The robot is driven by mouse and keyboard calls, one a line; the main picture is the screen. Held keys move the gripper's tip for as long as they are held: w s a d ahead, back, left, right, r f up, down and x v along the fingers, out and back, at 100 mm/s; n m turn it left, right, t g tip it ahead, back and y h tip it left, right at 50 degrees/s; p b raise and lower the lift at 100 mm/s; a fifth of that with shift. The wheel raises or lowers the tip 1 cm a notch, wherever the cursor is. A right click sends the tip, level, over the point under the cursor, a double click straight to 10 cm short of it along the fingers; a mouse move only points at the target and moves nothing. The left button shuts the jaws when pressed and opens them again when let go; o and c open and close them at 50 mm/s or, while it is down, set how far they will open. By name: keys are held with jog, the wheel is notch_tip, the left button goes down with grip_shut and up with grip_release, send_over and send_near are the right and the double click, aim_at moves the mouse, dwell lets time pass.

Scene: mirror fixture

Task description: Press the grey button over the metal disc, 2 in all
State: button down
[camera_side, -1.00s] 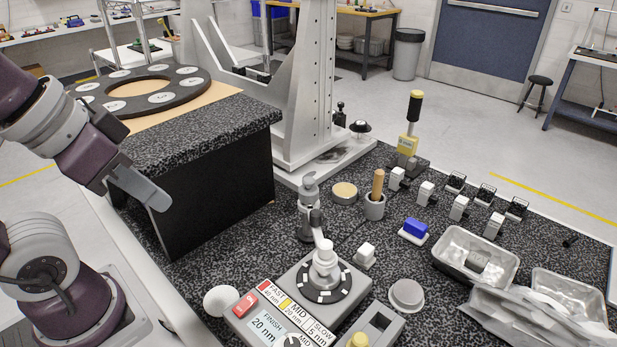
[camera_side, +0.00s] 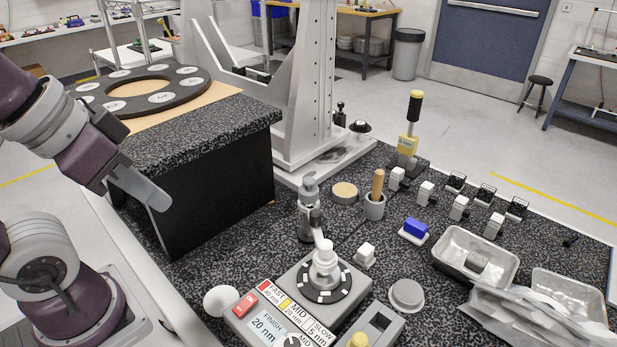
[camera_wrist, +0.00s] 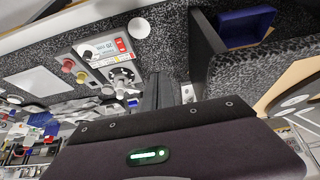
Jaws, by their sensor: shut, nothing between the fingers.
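A grey control box (camera_side: 262,312) stands at the front of the speckled bench. A pale grey, button-like cap (camera_side: 325,258) sits over a round disc with a black-and-white rim (camera_side: 325,284) on it. That disc also shows in the wrist view (camera_wrist: 122,80). I cannot tell for sure that this is the task's button and metal disc. My gripper (camera_side: 163,203) is shut and empty, in front of the black block at left, well away from the disc and touching nothing. Its fingers (camera_wrist: 158,92) point toward the bench in the wrist view.
The box has a red switch (camera_side: 245,304) and a display reading 20 nm. A smaller box with a yellow knob (camera_side: 358,341) is beside it. A round grey piece (camera_side: 406,294), a wooden-handled tool in a cup (camera_side: 374,207) and metal trays (camera_side: 449,260) stand right. The speckled-topped block (camera_side: 215,185) is an obstacle.

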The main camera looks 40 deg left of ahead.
notch_tip(320, 180, up, 4)
jog(key=m+t+y, duration=0.1)
jog(key=m+t, duration=0.3)
jog(key=m, duration=0.4)
send_over(305, 182)
jog(key=shift+r, duration=0.2)
jog(key=shift+f, duration=0.15)
jog(key=shift+f, duration=4.3)
jog(key=shift+f, duration=0.4)
